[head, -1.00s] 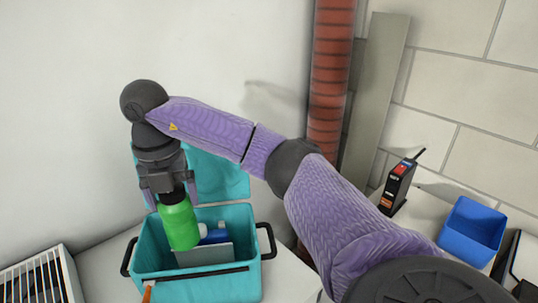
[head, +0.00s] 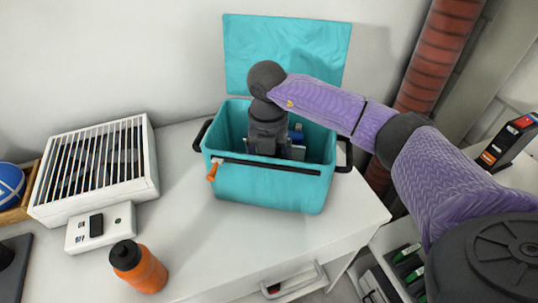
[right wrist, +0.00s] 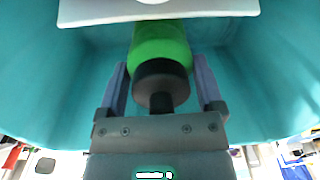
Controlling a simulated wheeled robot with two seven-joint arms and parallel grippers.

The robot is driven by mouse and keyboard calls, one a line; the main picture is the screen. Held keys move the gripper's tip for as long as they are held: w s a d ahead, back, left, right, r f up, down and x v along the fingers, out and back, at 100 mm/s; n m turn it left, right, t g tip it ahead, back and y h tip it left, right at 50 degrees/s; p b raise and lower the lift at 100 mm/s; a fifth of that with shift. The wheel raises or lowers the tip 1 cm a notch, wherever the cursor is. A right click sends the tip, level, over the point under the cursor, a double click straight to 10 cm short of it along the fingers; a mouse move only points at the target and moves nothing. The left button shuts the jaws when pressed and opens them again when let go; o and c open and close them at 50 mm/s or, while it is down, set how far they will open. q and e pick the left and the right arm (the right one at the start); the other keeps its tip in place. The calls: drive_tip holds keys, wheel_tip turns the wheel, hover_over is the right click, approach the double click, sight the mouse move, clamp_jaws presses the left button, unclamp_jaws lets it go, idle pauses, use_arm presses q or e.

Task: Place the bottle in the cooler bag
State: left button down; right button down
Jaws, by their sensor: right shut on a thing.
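The teal cooler bag (head: 270,190) stands on the white counter with its lid raised at the back. My right gripper (right wrist: 160,72) is down inside the bag, its fingers on both sides of the dark cap and neck of a green bottle (right wrist: 160,42). In the head view the bag's front wall hides the fingertips and the green bottle. The bag's teal walls surround the bottle in the right wrist view. My left gripper is not in view.
An orange bottle (head: 140,268), a white vented box (head: 95,170) and a crate with a blue ball (head: 10,183) are to the left. Counter between the orange bottle and bag is clear.

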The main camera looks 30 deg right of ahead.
drive_tip(key=shift+c, duration=0.7)
unclamp_jaws()
drive_tip(key=shift+o, duration=0.7)
drive_tip(key=shift+r, duration=0.35)
wheel_tip(320, 180, up, 11)
drive_tip(key=p, duration=0.4)
drive_tip(key=shift+a+f, duration=0.1)
drive_tip(key=shift+f, duration=0.1)
drive_tip(key=shift+r, duration=0.55)
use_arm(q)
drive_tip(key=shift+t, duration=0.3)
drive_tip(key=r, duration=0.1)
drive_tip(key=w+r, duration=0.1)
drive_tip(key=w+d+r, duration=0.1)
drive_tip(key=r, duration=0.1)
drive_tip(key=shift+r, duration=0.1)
